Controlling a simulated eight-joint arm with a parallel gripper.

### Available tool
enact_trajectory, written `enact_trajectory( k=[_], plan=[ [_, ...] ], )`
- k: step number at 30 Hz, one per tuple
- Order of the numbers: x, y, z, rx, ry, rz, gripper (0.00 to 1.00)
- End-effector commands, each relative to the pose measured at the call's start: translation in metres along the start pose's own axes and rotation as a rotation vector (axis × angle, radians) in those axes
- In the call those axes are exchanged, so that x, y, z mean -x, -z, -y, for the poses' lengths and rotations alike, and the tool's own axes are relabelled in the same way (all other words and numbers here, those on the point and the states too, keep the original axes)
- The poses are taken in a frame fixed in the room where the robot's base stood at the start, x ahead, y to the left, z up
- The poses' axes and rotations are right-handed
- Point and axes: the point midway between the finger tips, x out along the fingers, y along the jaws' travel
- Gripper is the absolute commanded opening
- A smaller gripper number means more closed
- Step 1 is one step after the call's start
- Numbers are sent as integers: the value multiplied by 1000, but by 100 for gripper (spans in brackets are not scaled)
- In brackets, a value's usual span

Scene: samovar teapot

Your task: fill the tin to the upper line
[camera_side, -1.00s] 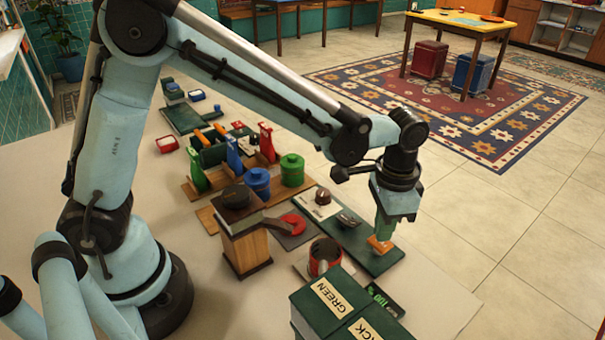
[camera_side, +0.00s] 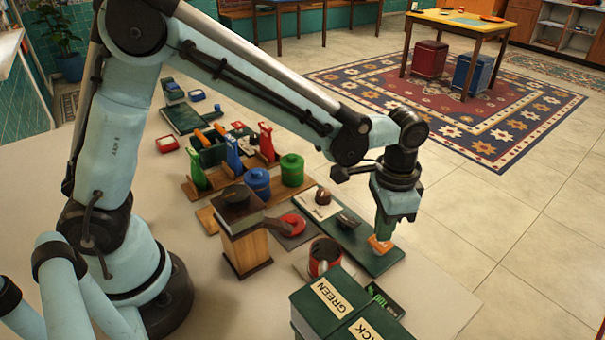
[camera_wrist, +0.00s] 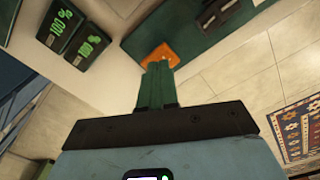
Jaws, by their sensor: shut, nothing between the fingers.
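An open red tin (camera_side: 318,262) stands near the front of the bench in the side view, with a dark inside; its contents and any line cannot be made out. My gripper (camera_side: 383,236) is shut and empty, pointing down with its green fingertips at an orange button (camera_side: 380,244) on a dark green board (camera_side: 365,245). In the wrist view the fingertips (camera_wrist: 157,66) meet the edge of the orange button (camera_wrist: 160,54); whether they press it cannot be told. A dark display with green digits (camera_side: 385,298) lies near the tin, and in the wrist view one display (camera_wrist: 62,25) reads 100%.
Boxes labelled GREEN (camera_side: 335,295) and one partly hidden label stand in front of the tin. A wooden dispenser (camera_side: 247,250), a red curved piece (camera_side: 293,222), a blue canister (camera_side: 257,182) and a green canister (camera_side: 292,170) stand to the left. Open floor lies right of the bench.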

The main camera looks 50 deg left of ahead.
Motion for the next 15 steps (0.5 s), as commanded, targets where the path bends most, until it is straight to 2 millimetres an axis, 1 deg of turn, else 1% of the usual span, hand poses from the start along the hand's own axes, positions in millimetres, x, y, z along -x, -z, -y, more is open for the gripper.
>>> enact_trajectory(
  k=[5,15],
  plan=[
    [-1,0,0,0,0,0,0],
    [-12,0,0,0,0,0,0]
  ],
)
